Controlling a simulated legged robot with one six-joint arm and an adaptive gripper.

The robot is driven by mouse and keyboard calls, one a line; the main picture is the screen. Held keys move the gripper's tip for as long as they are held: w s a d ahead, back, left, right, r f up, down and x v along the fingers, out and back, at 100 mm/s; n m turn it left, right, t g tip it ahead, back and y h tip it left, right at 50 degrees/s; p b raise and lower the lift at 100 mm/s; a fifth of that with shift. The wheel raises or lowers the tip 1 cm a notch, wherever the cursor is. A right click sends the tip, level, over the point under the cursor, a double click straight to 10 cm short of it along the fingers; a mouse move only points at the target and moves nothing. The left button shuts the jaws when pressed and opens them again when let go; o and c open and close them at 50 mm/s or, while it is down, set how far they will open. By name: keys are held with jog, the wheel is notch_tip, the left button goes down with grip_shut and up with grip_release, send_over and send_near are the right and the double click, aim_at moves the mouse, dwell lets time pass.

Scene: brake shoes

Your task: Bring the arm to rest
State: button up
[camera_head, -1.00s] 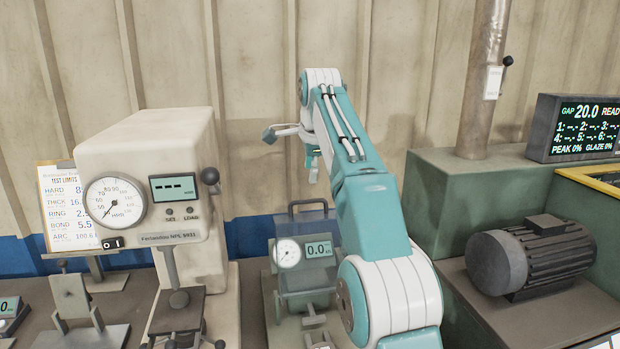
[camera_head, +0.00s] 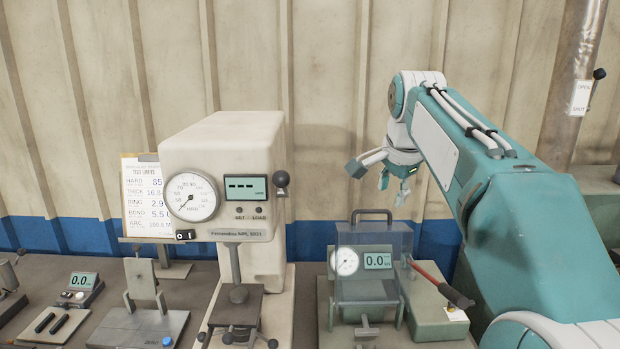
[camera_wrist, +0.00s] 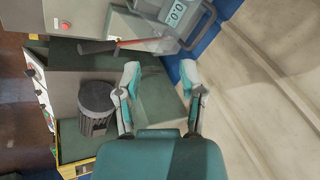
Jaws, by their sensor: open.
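My gripper (camera_head: 393,186) hangs at the end of my white and teal arm in the head view, in the air above the bench. It is above and behind the clear-shielded tester with a dial and a 0.0 display. In the wrist view my gripper (camera_wrist: 161,90) has its two fingers spread wide, with nothing between them. It touches nothing that I can see. The arm is bent, its upper part rising at the right side of the head view.
A cream hardness tester (camera_head: 225,165) stands left of my gripper. A pipe (camera_head: 570,90) stands at the right. A dark motor (camera_wrist: 96,105) shows in the wrist view. The ribbed wall is behind.

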jog(key=s+f+n, duration=0.6)
jog(key=s+f, duration=0.4)
jog(key=s, duration=0.4)
jog(key=s+f+n, duration=0.6)
jog(key=s+f, duration=0.4)
jog(key=s, duration=0.5)
jog(key=shift+s+f+t, duration=0.2)
jog(key=shift+s+t, duration=0.05)
jog(key=shift+t, duration=0.05)
